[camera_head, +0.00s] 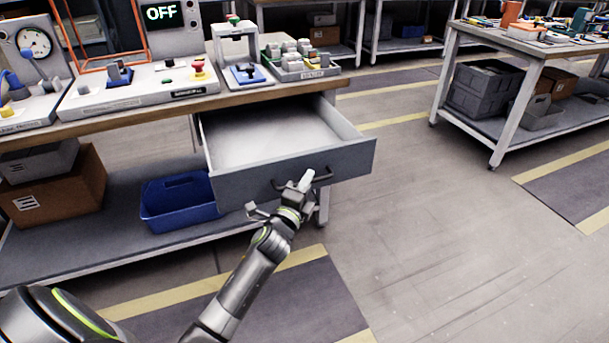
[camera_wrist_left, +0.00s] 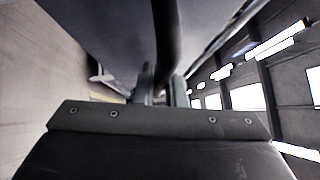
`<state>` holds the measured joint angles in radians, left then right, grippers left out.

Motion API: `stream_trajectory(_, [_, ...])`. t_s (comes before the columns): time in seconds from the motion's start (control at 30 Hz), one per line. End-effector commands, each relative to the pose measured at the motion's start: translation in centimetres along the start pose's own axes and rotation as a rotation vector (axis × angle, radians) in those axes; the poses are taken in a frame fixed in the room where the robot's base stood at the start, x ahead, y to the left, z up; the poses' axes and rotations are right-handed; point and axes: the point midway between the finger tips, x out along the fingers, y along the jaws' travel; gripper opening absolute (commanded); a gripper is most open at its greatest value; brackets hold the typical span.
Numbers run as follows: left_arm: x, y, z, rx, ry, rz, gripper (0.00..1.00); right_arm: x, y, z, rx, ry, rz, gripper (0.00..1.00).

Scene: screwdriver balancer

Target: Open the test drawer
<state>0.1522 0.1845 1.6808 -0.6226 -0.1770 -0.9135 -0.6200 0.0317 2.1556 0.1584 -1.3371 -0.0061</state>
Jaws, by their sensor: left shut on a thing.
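The grey test drawer (camera_head: 345,158) under the workbench is pulled out, and its pale, empty-looking inside shows in the head view. A dark bar handle (camera_head: 322,178) runs across its front. My left gripper (camera_head: 305,180) is at the handle and shut on it. In the left wrist view the dark handle (camera_wrist_left: 166,40) passes between the fingers (camera_wrist_left: 162,88), with the drawer front (camera_wrist_left: 110,35) close behind. My right gripper is not in view.
The workbench top (camera_head: 150,108) carries a panel reading OFF, a gauge and small fixtures. A blue bin (camera_head: 180,200) and a cardboard box (camera_head: 60,190) sit on the lower shelf. Another table (camera_head: 530,60) stands at right. The floor (camera_head: 430,220) right of the drawer is clear.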

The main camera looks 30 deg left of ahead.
Motion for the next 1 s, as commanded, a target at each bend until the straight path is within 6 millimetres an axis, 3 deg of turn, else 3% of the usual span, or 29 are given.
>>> stream_trajectory(0.47, [-0.26,-0.02,-0.21,0.001,0.001,0.000,0.00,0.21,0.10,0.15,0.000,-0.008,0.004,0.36])
stream_trajectory(0.5, [-0.26,-0.02,-0.21,0.001,0.001,0.000,0.15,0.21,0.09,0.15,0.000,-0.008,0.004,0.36])
stream_trajectory(0.63, [-0.24,-0.04,-0.21,0.001,0.001,0.000,0.32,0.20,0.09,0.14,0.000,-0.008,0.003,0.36])
stream_trajectory(1.0, [-0.61,-0.09,-0.23,0.000,0.001,-0.001,0.32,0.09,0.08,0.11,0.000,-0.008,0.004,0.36])
